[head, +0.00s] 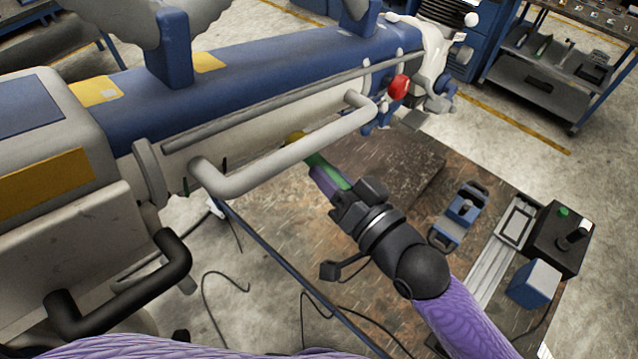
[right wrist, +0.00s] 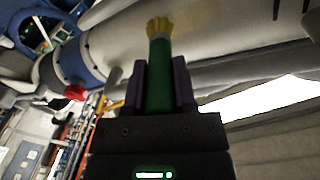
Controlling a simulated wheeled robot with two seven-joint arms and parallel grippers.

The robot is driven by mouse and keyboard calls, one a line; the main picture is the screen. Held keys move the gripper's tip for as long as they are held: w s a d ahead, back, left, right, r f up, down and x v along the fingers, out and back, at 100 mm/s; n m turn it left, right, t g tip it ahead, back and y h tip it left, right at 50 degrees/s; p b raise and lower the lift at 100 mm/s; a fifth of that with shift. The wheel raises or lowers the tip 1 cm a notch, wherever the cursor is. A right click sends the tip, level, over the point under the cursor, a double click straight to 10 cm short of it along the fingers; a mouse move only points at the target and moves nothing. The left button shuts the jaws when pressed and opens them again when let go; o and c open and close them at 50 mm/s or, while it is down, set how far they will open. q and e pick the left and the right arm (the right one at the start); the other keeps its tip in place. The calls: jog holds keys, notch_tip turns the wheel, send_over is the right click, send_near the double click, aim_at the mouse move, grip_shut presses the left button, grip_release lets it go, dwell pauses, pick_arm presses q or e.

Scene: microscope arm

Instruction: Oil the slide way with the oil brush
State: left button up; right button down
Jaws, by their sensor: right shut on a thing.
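The oil brush has a green handle (head: 318,164) and a yellow bristle tip, which the right wrist view also shows upright (right wrist: 160,62). My right gripper (head: 330,183) is shut on the handle, with the bristles pointing out beyond the fingers. The tip is close to the pale underside of the big blue and white machine; I cannot tell whether it touches. A pale metal rail (head: 488,274), possibly the slide way, lies on the workbench to the right, apart from the brush. My left gripper is not in view.
The big machine (head: 270,95) with grey tubular handles and a red knob (head: 399,87) fills the upper left. The brown workbench (head: 390,165) holds a blue device (head: 460,215) and a black box (head: 556,240). Cables lie on the floor. A tool cart (head: 550,90) stands behind.

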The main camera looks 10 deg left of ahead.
jog(key=w+d, duration=0.1)
jog(key=w+d+b, duration=0.1)
jog(key=w+d+f+b, duration=0.1)
jog(key=w, duration=0.1)
jog(key=shift+w+f, duration=0.1)
dwell(0.3)
jog(key=s+d+f+b, duration=0.1)
jog(key=s+d+f, duration=0.2)
jog(key=shift+s+d+f, duration=0.2)
jog(key=shift+s, duration=0.1)
jog(key=shift+s+d+f+b, duration=0.4)
jog(key=shift+s+d+f, duration=0.45)
jog(key=shift+s, duration=0.1)
